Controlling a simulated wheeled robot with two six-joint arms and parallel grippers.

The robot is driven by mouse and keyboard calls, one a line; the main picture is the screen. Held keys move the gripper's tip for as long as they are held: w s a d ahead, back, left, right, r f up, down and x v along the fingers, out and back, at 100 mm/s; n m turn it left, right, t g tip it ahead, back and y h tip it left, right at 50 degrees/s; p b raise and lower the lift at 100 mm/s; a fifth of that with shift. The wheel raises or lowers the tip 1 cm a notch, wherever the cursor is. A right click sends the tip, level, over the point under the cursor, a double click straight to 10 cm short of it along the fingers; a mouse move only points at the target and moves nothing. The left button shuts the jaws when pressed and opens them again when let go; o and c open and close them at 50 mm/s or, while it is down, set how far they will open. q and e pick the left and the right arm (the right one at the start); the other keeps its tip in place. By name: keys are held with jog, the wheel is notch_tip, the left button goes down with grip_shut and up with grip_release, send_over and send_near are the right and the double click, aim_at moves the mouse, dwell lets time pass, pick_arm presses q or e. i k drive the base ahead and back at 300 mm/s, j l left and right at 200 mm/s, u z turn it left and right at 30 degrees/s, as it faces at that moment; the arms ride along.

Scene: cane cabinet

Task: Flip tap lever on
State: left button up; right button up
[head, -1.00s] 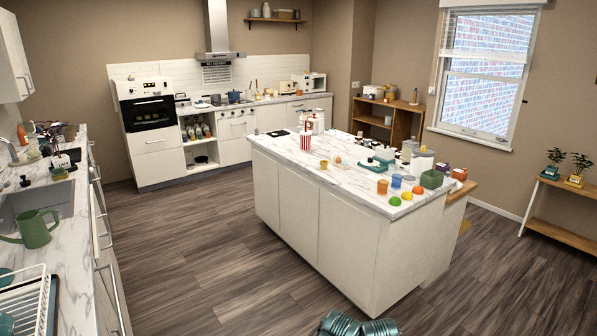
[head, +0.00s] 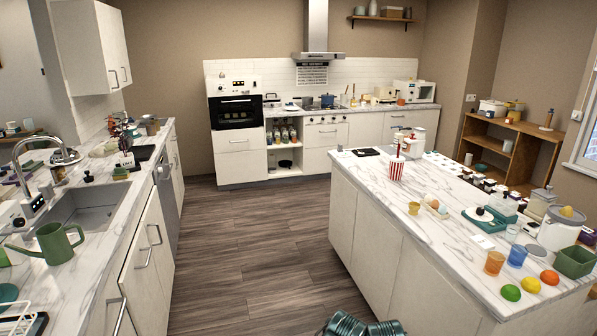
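The chrome tap (head: 42,152) stands at the left sink, in the left of the head view. Its curved spout arches over the grey sink basin (head: 92,203). The tap's lever is too small to make out, and I cannot tell its position. No water is visible from the spout. Neither of my grippers is in view. Only teal-grey rounded parts, which seem to be mine, show at the bottom edge, well apart from the tap.
A green watering can (head: 55,246) stands on the left counter in front of the basin. A white dish rack (head: 18,318) is at the bottom left. The marble-topped island (head: 440,233) stands at the right. Wooden floor (head: 245,245) is clear between counter and island.

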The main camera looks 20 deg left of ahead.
aim_at(66, 180)
jog(key=i+u, duration=0.3)
jog(key=u, duration=0.15)
jog(key=i+u, duration=0.3)
jog(key=u, duration=0.15)
jog(key=i+l+u, duration=0.15)
jog(key=i+u, duration=0.25)
jog(key=i+l+u, duration=0.2)
jog(key=u, duration=0.25)
jog(key=i+l+u, duration=0.8)
jog(key=l, duration=0.15)
jog(key=i+l+z, duration=0.15)
jog(key=i, duration=0.3)
jog(key=i+l+z, duration=0.2)
jog(key=i, duration=0.3)
jog(key=i+l+z, duration=0.15)
jog(key=i, duration=0.35)
